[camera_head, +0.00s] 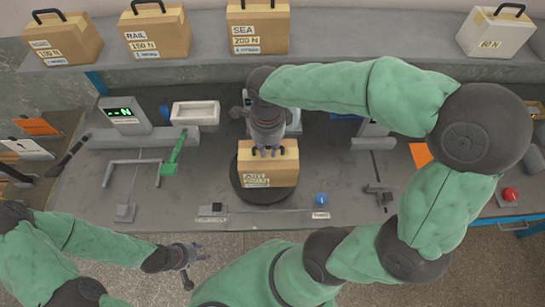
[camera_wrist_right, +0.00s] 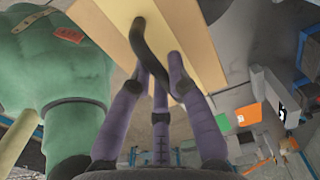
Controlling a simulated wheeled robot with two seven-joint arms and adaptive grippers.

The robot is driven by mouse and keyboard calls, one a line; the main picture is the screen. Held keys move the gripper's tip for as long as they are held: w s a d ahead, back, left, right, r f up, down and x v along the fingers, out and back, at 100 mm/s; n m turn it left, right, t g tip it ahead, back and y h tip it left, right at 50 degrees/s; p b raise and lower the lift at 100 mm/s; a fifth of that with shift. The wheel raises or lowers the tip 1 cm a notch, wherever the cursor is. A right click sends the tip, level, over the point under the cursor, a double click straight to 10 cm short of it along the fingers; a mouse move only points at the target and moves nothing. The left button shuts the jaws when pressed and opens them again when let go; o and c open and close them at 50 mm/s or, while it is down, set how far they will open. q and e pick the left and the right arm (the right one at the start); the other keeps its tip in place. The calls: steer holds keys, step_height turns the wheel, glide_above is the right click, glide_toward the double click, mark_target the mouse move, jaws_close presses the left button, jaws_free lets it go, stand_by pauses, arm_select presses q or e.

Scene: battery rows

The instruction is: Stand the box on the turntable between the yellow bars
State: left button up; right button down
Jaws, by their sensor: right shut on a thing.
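A tan cardboard box (camera_head: 283,174) with a black handle and a label on its front is upright over the dark round turntable (camera_head: 262,197). I cannot tell whether its base touches the turntable. My right gripper (camera_head: 267,151) is shut on the box's handle from above. In the right wrist view the fingers (camera_wrist_right: 160,80) close around the black handle (camera_wrist_right: 150,45), against the box's tan top (camera_wrist_right: 190,30). I cannot make out the yellow bars; the box covers much of the turntable. My left gripper (camera_head: 200,254) is open and empty, in front of the bench.
Three tan boxes (camera_head: 155,35) and a white box (camera_head: 494,35) stand on the back shelf (camera_head: 350,35). On the bench are a digital display (camera_head: 123,113), a green lever (camera_head: 173,155), a white tray (camera_head: 195,112), a blue button (camera_head: 321,199) and a red button (camera_head: 509,195).

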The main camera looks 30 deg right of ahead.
steer(key=w+d+f+b, duration=0.1)
steer(key=w+f+b, duration=0.1)
steer(key=w+f, duration=0.4)
steer(key=shift+d+f, duration=0.35)
steer(key=shift+f, duration=1.3)
steer(key=shift+w+f+b, duration=0.1)
steer(key=shift+f+b, duration=0.05)
steer(key=shift+b, duration=0.2)
steer(key=c, duration=1.2)
jaws_free()
step_height(320, 180, up, 12)
steer(key=p, duration=0.3)
